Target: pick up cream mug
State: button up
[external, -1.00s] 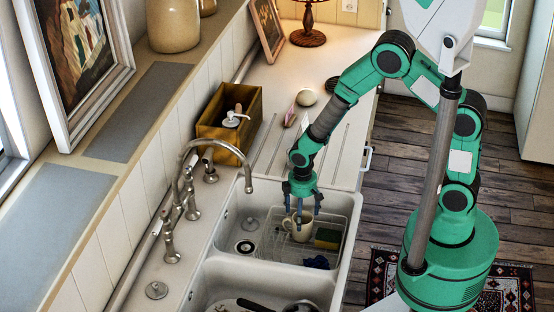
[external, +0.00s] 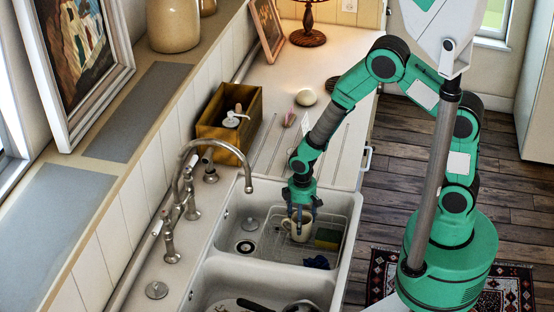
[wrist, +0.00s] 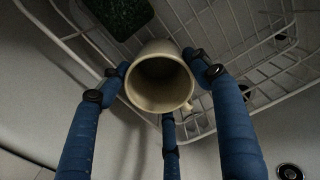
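The cream mug (external: 298,230) stands upright in the wire rack in the far sink basin. My gripper (external: 302,207) is right above it, pointing down, with its fingertips at about the height of the mug's rim. In the wrist view, the cream mug (wrist: 160,84) looks empty, with its handle at the lower right. The three blue fingers of my gripper (wrist: 158,82) are spread around the mug, one at left, one at right and one below. They are very close to its sides; whether they touch it is hard to tell.
The wire rack (wrist: 268,60) surrounds the mug. The curved faucet (external: 214,145) and a wooden box (external: 228,122) stand to the left.

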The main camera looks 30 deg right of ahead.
jog(key=c, duration=0.8)
jog(key=shift+r, duration=0.15)
notch_tip(320, 180, up, 10)
jog(key=shift+f+p, duration=0.1)
jog(key=shift+p, duration=1)
